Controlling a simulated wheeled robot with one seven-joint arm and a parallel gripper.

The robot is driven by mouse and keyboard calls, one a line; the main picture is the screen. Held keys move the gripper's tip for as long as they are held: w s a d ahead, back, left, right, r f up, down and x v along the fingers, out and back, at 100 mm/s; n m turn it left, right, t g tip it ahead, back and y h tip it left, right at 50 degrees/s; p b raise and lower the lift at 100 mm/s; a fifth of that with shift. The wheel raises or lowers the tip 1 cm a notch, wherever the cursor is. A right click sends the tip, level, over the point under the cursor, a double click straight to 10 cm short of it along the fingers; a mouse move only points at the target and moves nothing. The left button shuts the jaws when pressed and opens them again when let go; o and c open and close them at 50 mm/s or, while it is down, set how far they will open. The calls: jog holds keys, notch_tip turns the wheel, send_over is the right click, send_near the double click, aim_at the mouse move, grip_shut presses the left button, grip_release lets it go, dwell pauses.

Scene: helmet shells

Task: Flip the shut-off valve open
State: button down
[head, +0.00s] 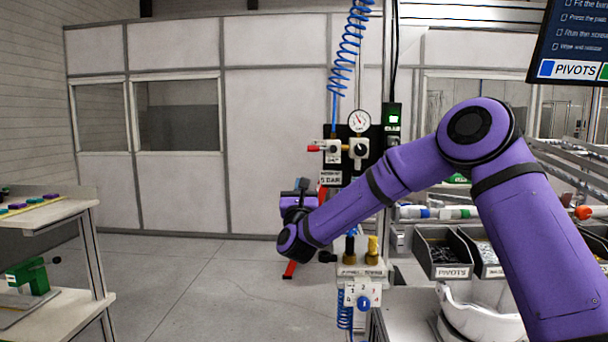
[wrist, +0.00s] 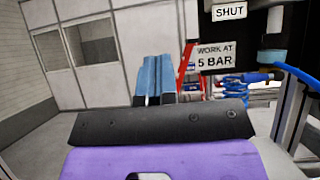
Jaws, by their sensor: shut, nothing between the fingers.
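The shut-off valve (head: 332,151) sits on a black panel beside the pressure gauge. Its red handle (head: 314,149) points level to the left. My gripper (head: 303,184) is below and a little left of the red handle in the head view, apart from it in the picture. In the wrist view the two blue-grey fingers of my gripper (wrist: 155,78) are together with nothing between them. A SHUT label (wrist: 229,11) shows at the upper right of the wrist view, but the handle cannot be made out there.
A black regulator knob (head: 360,150) is right of the valve, below the gauge (head: 359,121). The 5 BAR sign (wrist: 218,58) is right of my fingers. A coiled blue hose (head: 346,50) hangs above.

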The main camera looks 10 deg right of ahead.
jog(key=shift+a+v, duration=0.15)
jog(key=shift+v, duration=1.1)
jog(key=shift+a+v, duration=0.2)
jog(key=shift+v, duration=1.05)
jog(key=s+a+r+n+g+y, duration=0.1)
jog(key=s+r+n+g+y, duration=0.1)
jog(key=n+y, duration=0.5)
jog(key=s+a+r+n+g+y, duration=0.1)
jog(key=s+r+n+g+y, duration=0.15)
jog(key=n, duration=0.75)
jog(key=s+d+n+g, duration=0.5)
jog(key=s+d+n, duration=0.15)
jog(key=n, duration=0.35)
jog(key=s+d+f+n+g+h, duration=0.1)
jog(key=s+d+n+g, duration=0.2)
jog(key=s, duration=0.8)
jog(key=s+d+f+n+g+h, duration=0.1)
jog(key=s+d+n+g+h, duration=0.1)
jog(key=s+d, duration=0.6)
jog(key=s+d+f+n+g+h, duration=0.1)
jog(key=s+d+n+g, duration=0.3)
jog(key=s, duration=1.1)
jog(key=shift+d+f+n+g+h, duration=0.35)
jog(key=shift+d+n+h, duration=0.2)
jog(key=shift+d+n, duration=0.4)
